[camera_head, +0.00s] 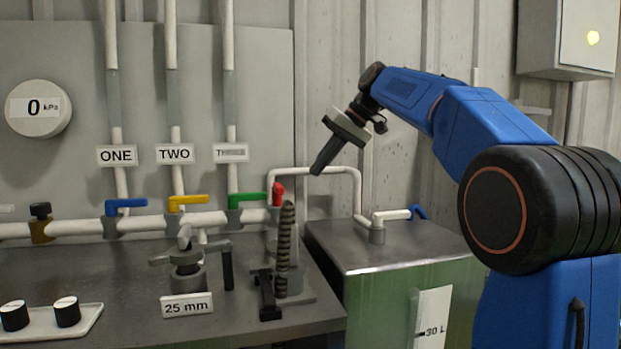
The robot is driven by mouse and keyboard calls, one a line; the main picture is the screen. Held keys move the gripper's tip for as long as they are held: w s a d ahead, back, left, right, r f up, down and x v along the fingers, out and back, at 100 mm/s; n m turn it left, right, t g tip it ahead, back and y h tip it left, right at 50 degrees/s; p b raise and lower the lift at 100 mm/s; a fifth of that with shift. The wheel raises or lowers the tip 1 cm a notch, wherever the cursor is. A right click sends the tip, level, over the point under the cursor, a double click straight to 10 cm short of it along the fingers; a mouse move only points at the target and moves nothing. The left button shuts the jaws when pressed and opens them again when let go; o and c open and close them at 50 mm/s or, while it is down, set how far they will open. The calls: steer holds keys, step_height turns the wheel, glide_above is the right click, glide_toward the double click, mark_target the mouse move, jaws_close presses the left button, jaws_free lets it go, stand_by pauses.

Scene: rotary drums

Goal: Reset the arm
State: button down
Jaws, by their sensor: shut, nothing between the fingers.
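My blue and black arm reaches in from the right, bent at the elbow, with its wrist high in front of the wall. My gripper (318,170) hangs from the wrist and points down and to the left. Its dark fingers are together and hold nothing. It is in the air, in front of the white pipe and apart from the valves and the bench as far as this view shows.
A grey bench (120,262) at left carries a clamp-like fitting (187,272) and a ribbed upright rod (286,250). Blue (126,206), yellow (186,202), green (247,200) and red (277,193) valve handles line the pipe. A green tank (385,295) stands below my arm.

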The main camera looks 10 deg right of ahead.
steer(key=s+d+f+m+h, duration=0.1)
steer(key=s+f+h, duration=0.1)
steer(key=s+f, duration=0.7)
steer(key=s+d+f+m+h, duration=0.1)
steer(key=s+f, duration=0.4)
steer(key=s, duration=0.7)
steer(key=s+d+f+h, duration=0.1)
steer(key=s+f, duration=0.8)
steer(key=f, duration=0.3)
steer(key=s+d+f+t+h, duration=0.1)
steer(key=s+d+f+h, duration=0.1)
steer(key=s+f, duration=0.7)
step_height(320, 180, down, 3)
steer(key=shift+s+d+f+m, duration=0.2)
steer(key=shift+s+d+m, duration=0.1)
steer(key=shift+s+m, duration=0.1)
